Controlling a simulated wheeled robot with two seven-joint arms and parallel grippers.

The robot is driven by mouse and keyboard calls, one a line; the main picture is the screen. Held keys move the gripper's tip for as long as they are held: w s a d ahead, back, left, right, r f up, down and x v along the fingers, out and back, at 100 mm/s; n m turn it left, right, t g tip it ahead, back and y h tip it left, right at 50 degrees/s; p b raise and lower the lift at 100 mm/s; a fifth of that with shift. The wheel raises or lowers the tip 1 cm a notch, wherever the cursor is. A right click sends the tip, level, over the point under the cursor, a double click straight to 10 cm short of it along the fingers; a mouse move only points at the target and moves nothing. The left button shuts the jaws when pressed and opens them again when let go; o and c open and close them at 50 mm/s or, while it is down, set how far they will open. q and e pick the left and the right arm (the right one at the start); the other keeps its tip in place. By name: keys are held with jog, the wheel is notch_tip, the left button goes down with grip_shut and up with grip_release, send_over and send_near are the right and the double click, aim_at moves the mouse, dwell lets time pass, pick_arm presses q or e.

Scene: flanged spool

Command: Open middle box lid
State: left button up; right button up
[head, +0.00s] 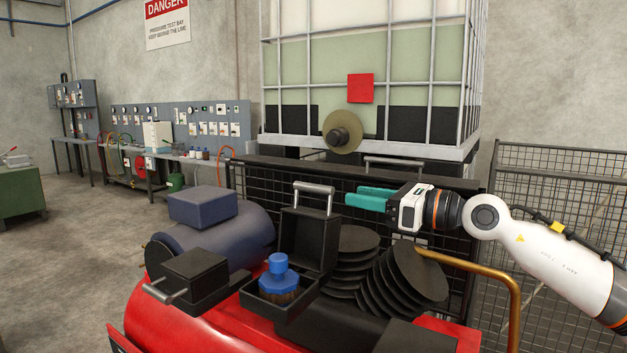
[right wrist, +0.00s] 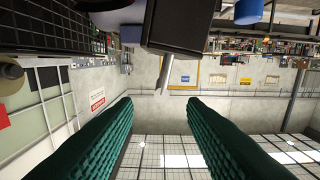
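The middle box (head: 279,302) is black and open, with a blue flanged piece (head: 279,282) inside. Its lid (head: 308,238) stands upright at the back, with a pale grey handle (head: 314,187) on its top edge. My right gripper (head: 368,199) has teal fingers and is right of the lid, apart from the handle. In the right wrist view its fingers (right wrist: 160,108) are spread with nothing between them. A dark box part, apparently the lid (right wrist: 192,25), shows above them with a light bar. My left gripper is out of view.
A closed black box (head: 195,275) with a handle is at left, near a blue-grey cylinder (head: 215,245). Stacked dark discs (head: 352,260) stand right of the middle box, on a red body (head: 170,325). A brass-coloured rail (head: 475,264) curves below my right arm. A caged tank (head: 400,60) stands behind.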

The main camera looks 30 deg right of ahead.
aim_at(300, 186)
jog(key=p+x, duration=0.5)
jog(key=x, duration=0.4)
jog(key=shift+a+r, duration=0.1)
jog(key=shift+r, duration=0.1)
jog(key=shift+w+a+f, duration=0.2)
jog(key=shift+w+a, duration=0.2)
jog(key=shift+w, duration=0.25)
jog(key=shift+c, duration=0.2)
grip_shut()
